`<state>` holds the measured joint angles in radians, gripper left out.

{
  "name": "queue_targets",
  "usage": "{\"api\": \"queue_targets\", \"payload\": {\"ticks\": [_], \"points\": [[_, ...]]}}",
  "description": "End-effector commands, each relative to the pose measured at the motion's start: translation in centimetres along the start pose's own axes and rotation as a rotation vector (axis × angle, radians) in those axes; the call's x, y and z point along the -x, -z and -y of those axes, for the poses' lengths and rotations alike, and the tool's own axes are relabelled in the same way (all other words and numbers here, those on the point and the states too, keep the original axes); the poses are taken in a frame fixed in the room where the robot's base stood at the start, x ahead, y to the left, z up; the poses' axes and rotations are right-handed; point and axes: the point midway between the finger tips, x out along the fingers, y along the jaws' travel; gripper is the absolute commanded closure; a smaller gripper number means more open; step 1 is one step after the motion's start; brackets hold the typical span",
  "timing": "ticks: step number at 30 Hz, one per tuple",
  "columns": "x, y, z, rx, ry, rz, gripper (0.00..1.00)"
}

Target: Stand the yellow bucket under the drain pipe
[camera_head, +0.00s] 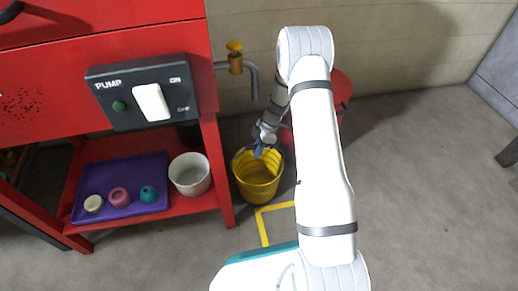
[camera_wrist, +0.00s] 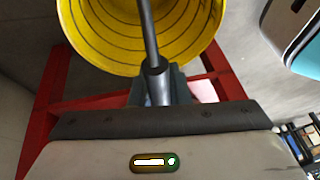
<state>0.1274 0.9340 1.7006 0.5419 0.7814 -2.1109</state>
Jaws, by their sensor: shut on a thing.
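The yellow bucket (camera_head: 258,190) is upright beside the red cart's right leg, just behind a yellow taped outline on the floor. My gripper (camera_head: 264,148) is over the bucket's opening, shut on the bucket. The wrist view shows the ringed inside of the bucket (camera_wrist: 105,30) and a dark bar running into my gripper (camera_wrist: 158,90); it looks like the handle. The grey drain pipe (camera_head: 254,88), with a yellow valve (camera_head: 235,58), bends downward from the cart, above and behind the bucket. Whether the bucket touches the floor is hard to tell.
The red cart (camera_head: 225,170) carries a pump switch panel (camera_head: 125,95). Its lower shelf holds a white bucket (camera_head: 190,173) and a purple tray (camera_head: 120,187) with small round parts. A red round object (camera_head: 342,90) stands behind my arm.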

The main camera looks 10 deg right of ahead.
Motion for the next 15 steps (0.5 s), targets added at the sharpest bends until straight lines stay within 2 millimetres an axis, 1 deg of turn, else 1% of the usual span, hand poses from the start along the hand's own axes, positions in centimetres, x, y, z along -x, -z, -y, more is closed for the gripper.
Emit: {"api": "queue_targets", "payload": {"ticks": [15], "points": [[-0.56,-0.28,-0.1,-0.001,0.0,-0.001,1.0]]}}
